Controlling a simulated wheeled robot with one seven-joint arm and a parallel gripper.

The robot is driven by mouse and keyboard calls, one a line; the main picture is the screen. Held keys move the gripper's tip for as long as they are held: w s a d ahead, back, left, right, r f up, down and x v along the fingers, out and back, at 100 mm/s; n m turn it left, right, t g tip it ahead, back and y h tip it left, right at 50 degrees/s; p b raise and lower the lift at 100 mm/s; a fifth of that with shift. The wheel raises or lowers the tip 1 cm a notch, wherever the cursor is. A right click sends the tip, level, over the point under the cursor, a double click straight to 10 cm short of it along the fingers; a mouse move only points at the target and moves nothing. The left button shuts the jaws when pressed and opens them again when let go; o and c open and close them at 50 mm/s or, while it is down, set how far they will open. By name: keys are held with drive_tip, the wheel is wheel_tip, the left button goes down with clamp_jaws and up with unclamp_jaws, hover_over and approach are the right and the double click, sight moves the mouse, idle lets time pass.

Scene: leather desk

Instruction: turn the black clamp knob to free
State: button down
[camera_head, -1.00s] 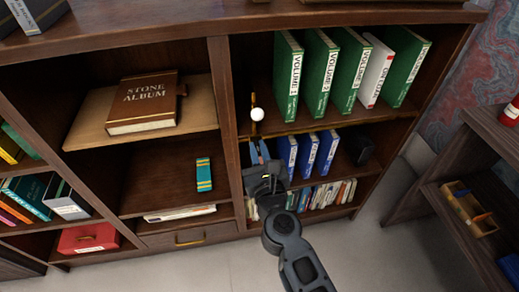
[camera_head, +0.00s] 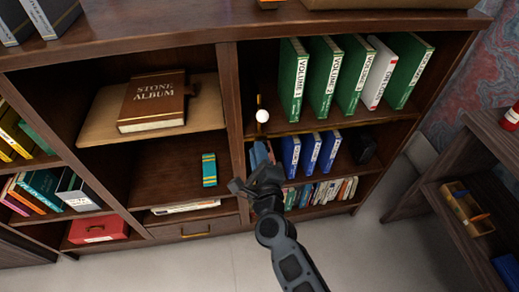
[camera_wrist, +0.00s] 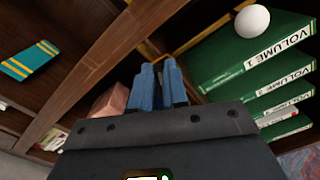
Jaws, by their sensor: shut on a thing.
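My gripper (camera_head: 262,153) reaches into the right bay of the bookcase, just under the brass-edged middle shelf. In the wrist view its two blue fingers (camera_wrist: 162,85) are close together, with a narrow dark gap between them. They are shut on what I take to be the black clamp knob. The knob itself is hidden by the fingers and the wrist, so its turn position cannot be read. A white ball (camera_head: 262,116) on a short brass stem stands just above the fingers. The ball also shows in the wrist view (camera_wrist: 252,21), right of the fingertips.
The upright divider (camera_head: 230,100) is close left of my gripper. Green volumes (camera_head: 325,75) stand above right, blue books (camera_head: 308,152) right of the fingers. A pinkish block (camera_wrist: 108,102) is near the fingers.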

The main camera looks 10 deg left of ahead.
drive_tip(key=shift+a+f+n+p, duration=0.15)
drive_tip(key=shift+n+p, duration=0.1)
drive_tip(key=shift+n, duration=0.75)
drive_tip(key=shift+d+f+n+p, duration=0.1)
drive_tip(key=shift+n+p, duration=0.15)
drive_tip(key=shift+n, duration=0.75)
drive_tip(key=shift+f, duration=0.1)
drive_tip(key=c, duration=1.1)
unclamp_jaws()
drive_tip(key=shift+c, duration=0.2)
drive_tip(key=v, duration=0.8)
drive_tip(key=shift+p, duration=0.4)
